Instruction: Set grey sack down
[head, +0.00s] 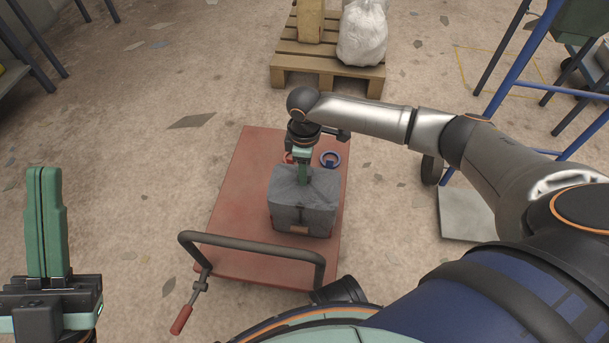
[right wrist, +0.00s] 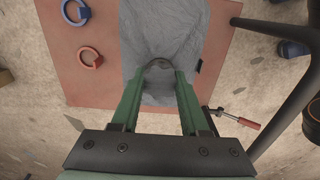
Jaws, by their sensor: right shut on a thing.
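The grey sack (head: 300,210) is boxy, with a small brown patch low on its front, and shows over the red platform (head: 235,240) of a cart. My right gripper (head: 304,175) comes down from above and is shut on the sack's top. In the right wrist view the green fingers (right wrist: 158,85) pinch a fold of the grey sack (right wrist: 165,28). I cannot tell whether the sack's underside touches the platform. My left gripper (head: 46,220) is at the far left, away from the cart, its green fingers together with nothing visible between them.
A blue ring (head: 330,159) and a partly hidden red ring (head: 289,157) lie on the platform behind the sack. The cart's dark handle (head: 250,246) crosses its near end. A wooden pallet (head: 330,75) with a white sack (head: 363,35) stands beyond. The platform's left side is bare.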

